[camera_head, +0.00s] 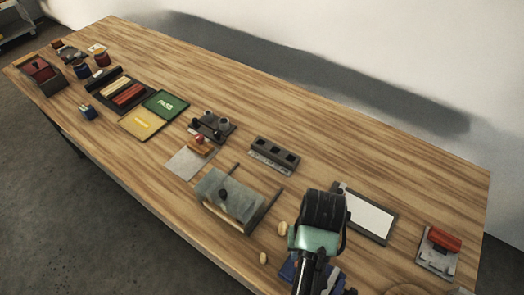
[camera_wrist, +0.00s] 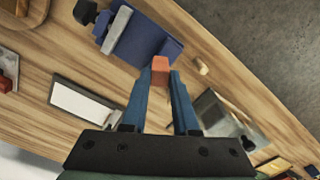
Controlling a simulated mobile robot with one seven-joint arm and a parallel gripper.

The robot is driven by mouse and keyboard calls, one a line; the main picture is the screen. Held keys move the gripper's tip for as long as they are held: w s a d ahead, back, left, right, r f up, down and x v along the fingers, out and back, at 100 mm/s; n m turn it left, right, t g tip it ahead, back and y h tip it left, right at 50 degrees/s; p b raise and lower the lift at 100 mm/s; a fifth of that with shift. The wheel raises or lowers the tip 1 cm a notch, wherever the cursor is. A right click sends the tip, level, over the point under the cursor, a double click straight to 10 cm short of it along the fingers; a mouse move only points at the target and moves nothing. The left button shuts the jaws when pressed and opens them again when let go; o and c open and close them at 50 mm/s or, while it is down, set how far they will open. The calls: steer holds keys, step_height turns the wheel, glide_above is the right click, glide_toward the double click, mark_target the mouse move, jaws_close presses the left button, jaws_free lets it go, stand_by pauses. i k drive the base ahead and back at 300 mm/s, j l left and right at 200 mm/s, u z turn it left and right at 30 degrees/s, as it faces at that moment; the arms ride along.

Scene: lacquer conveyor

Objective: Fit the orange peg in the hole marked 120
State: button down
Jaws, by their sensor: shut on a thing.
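The orange peg (camera_wrist: 160,64) is held between the blue fingertips of my gripper (camera_wrist: 160,78) in the wrist view, its end showing beyond them. In the head view my wrist covers the fingers and the peg. A dark grey block with three dark holes (camera_head: 283,154) stands mid-table in the head view, up and left of my wrist and apart from it. A pale strip with marks runs along its front; the marks are too small to read, so I cannot tell which hole is 120. The block is not recognisable in the wrist view.
A white panel in a dark frame (camera_head: 368,217) lies right of my wrist. A grey-topped wooden stand (camera_head: 226,194) is to the left. A small pale wooden piece (camera_wrist: 201,66) lies near the fingertips, beside a blue item (camera_wrist: 146,42). The back of the table is clear.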

mark_target(273, 155)
steer(key=i+l, duration=0.2)
steer(key=i, duration=0.3)
steer(key=i+l, duration=0.25)
steer(key=i, duration=0.2)
steer(key=i+l+u, duration=0.25)
steer(key=i, duration=0.25)
steer(key=i+l+u, duration=0.2)
steer(key=i+l, duration=0.2)
steer(key=u, duration=0.95)
